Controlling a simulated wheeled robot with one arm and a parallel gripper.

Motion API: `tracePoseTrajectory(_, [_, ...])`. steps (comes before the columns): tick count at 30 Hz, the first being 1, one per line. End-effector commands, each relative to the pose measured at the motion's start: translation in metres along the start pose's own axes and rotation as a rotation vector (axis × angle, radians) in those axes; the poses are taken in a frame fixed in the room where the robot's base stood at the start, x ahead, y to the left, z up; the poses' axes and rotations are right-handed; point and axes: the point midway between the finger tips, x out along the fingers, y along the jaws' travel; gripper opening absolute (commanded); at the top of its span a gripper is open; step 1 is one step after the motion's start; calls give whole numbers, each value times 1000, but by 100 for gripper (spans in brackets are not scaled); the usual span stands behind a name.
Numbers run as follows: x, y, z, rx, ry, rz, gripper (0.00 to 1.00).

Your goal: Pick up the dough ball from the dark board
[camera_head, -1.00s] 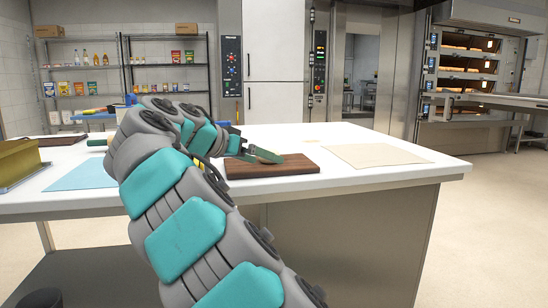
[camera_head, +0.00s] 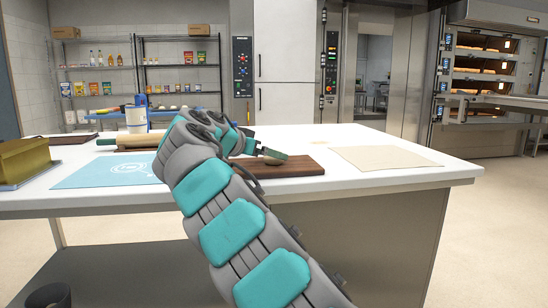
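The dark board (camera_head: 300,167) lies on the white worktop, right of the picture's middle. My gripper (camera_head: 274,154) is low over the left half of the board, coming in from the left. A small pale patch, apparently the dough ball (camera_head: 272,161), shows just under the fingertips at the board. Most of it is hidden by my gripper. I cannot tell whether the fingers are open or shut, or whether they touch the dough. My arm covers the board's left end.
A pale cloth sheet (camera_head: 385,158) lies right of the board. A blue mat (camera_head: 105,173), a rolling pin (camera_head: 140,140), a white container (camera_head: 136,117) and a gold-coloured tin (camera_head: 23,160) are on the left. Deck ovens (camera_head: 480,75) stand at the back right.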

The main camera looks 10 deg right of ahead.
Motion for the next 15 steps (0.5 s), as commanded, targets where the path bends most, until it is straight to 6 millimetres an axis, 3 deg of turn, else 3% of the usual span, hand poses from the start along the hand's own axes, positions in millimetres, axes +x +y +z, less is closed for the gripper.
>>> tracePoseTrajectory(4, [17,0,0,-1,-1,1,100])
tracePoseTrajectory(11, [19,0,0,-1,0,0,100])
tracePoseTrajectory(15, [19,0,0,-1,0,0,84])
